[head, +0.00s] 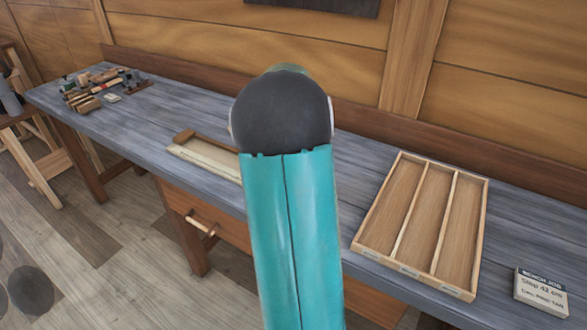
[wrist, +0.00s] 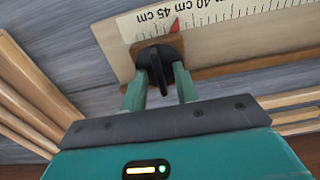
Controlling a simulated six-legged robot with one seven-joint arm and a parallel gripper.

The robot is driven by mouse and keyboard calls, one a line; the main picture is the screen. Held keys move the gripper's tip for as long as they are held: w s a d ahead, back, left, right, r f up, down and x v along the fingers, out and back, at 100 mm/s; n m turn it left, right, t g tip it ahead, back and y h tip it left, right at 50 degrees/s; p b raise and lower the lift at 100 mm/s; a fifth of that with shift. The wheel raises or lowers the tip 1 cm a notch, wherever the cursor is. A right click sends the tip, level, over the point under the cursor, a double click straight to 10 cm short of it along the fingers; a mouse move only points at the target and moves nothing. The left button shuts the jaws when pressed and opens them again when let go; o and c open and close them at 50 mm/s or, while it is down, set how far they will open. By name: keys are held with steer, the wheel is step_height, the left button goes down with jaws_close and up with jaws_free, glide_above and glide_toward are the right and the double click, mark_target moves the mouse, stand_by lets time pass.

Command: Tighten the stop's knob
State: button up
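In the wrist view, the stop's black knob (wrist: 160,62) has a raised bar and sits at the lower edge of a pale board with a printed scale (wrist: 225,18). A red pointer (wrist: 174,25) by the knob lies between the 45 cm and 40 cm labels. My gripper (wrist: 161,92) is open, with one finger on each side of the knob's bar and gaps between them. I cannot tell whether a finger touches the knob's rim. In the head view, my arm hides the knob and gripper; the left part of the board (head: 205,158) shows on the bench.
The grey bench (head: 140,120) runs along the wooden wall. A wooden tray with three empty compartments (head: 400,230) stands right of my arm. Several tools (head: 98,90) lie at the far left end. A drawer (head: 203,223) is under the bench.

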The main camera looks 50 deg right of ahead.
step_height(320, 180, up, 14)
stand_by(0.6)
steer(key=shift+f, duration=0.1)
steer(key=w+a+r+n+t, duration=0.15)
steer(key=a+n, duration=0.25)
steer(key=a, duration=0.7)
steer(key=a+r+n+t, duration=0.15)
steer(key=a+n, duration=0.25)
steer(key=a, duration=0.7)
steer(key=s+a+f+n+t, duration=0.1)
steer(key=s+a+n, duration=0.3)
steer(key=a, duration=0.5)
steer(key=s+a+f+n+t, duration=0.1)
steer(key=s+a+f+n, duration=0.2)
steer(key=a, duration=0.7)
steer(key=shift+s+f+n+t, duration=0.3)
steer(key=shift+s+n, duration=0.8)
